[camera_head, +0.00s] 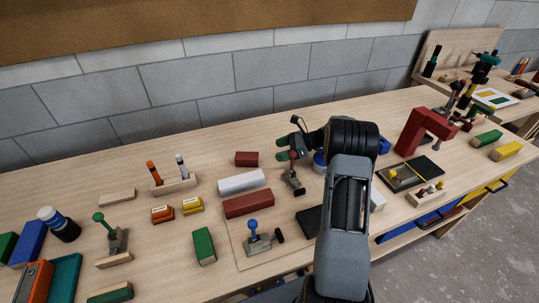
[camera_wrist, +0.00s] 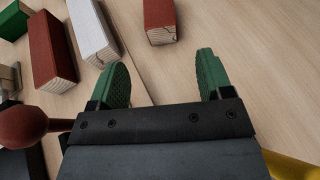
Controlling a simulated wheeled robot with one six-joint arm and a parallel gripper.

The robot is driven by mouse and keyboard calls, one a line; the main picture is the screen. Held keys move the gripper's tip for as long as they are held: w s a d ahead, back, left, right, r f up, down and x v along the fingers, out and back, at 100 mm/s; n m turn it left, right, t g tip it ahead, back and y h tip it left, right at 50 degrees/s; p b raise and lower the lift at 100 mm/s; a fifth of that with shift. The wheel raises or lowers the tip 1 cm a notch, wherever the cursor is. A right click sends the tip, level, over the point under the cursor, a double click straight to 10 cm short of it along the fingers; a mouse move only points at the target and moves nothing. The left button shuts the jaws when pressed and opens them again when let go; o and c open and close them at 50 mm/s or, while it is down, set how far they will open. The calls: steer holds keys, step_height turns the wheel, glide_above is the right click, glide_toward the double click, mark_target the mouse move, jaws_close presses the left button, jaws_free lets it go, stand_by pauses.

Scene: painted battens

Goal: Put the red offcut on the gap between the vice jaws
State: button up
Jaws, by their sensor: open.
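A short red block (camera_head: 247,158), which looks like the red offcut, lies on the bench near the wall. In the wrist view the red offcut (camera_wrist: 160,22) is at the top, ahead of the fingertips, its pale cut end facing me. My gripper (camera_head: 284,148) is to its right in the head view. The green fingers are apart and empty in the wrist view (camera_wrist: 163,68), with bare bench between them. No vice jaws can be made out for certain; a red arched fixture (camera_head: 425,130) stands at the right.
A white batten (camera_head: 242,181) and a longer red batten (camera_head: 248,204) lie nearer. A red-knobbed clamp (camera_head: 293,178) stands close beside my gripper. A blue-knobbed clamp (camera_head: 256,240) is in front. The bench left of the offcut is fairly clear up to a pen holder (camera_head: 174,184).

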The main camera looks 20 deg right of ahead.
steer(key=shift+o, duration=0.4)
steer(key=shift+s+d+r, duration=0.25)
steer(key=shift+d+r, duration=0.1)
steer(key=shift+d, duration=0.25)
steer(key=w+a+r+n+g+p, duration=0.1)
steer(key=w+a+r+n+g, duration=0.2)
steer(key=a, duration=0.5)
steer(key=n+g+h+p, duration=0.2)
steer(key=n+h, duration=0.9)
steer(key=n, duration=2.2)
glide_toward(247, 155)
steer(key=f, duration=0.2)
steer(key=a+f+p, duration=0.1)
steer(key=f, duration=0.2)
steer(key=shift+s+a+f, duration=0.1)
steer(key=shift+f, duration=0.2)
steer(key=shift+f+p, duration=1)
steer(key=shift+f, duration=1.75)
steer(key=c, duration=1.1)
